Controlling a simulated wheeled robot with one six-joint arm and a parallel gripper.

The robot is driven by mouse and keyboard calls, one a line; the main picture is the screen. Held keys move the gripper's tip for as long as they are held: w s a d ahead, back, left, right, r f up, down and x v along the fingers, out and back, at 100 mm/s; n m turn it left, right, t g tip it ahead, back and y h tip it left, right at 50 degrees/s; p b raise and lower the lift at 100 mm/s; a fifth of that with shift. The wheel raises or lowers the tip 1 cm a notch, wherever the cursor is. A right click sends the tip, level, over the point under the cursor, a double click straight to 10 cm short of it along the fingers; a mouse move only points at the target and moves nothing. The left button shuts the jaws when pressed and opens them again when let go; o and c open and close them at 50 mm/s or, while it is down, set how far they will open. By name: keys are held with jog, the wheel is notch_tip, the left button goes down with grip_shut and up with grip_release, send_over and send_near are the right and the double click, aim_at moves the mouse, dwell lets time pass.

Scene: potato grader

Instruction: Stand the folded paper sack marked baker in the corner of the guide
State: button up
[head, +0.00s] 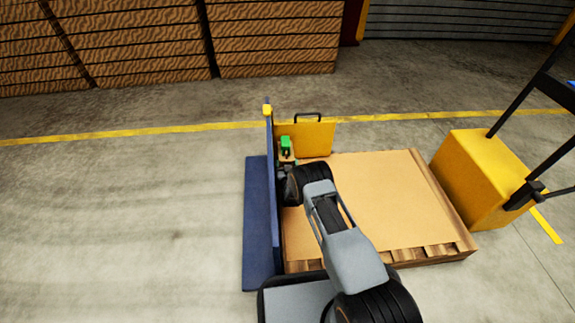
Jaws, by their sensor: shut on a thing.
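The guide is an upright blue panel (271,200) on the left and a yellow panel (318,138) at the back, meeting in a corner. A small tan thing with a bright green top (286,142), which I take for the folded paper sack, is in that corner, close to both panels. No baker marking can be read. My gripper (287,163) is just in front of it and shut on it. My own wrist hides the fingertips and the sack's lower part, so I cannot tell whether it touches the pallet.
A wooden pallet with a bare tan sheet (385,195) spreads to the right of the guide. A yellow pallet-truck body (480,175) with black bars stands beyond its right edge. Stacked wooden crates (275,40) line the back wall. The concrete floor at left is clear.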

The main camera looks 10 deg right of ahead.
jog(key=o, duration=1.6)
jog(key=s+p, duration=0.2)
jog(key=s, duration=0.2)
jog(key=s+p, duration=0.2)
jog(key=s, duration=0.3)
jog(key=s+p, duration=0.2)
jog(key=s, duration=0.3)
jog(key=shift+a, duration=0.3)
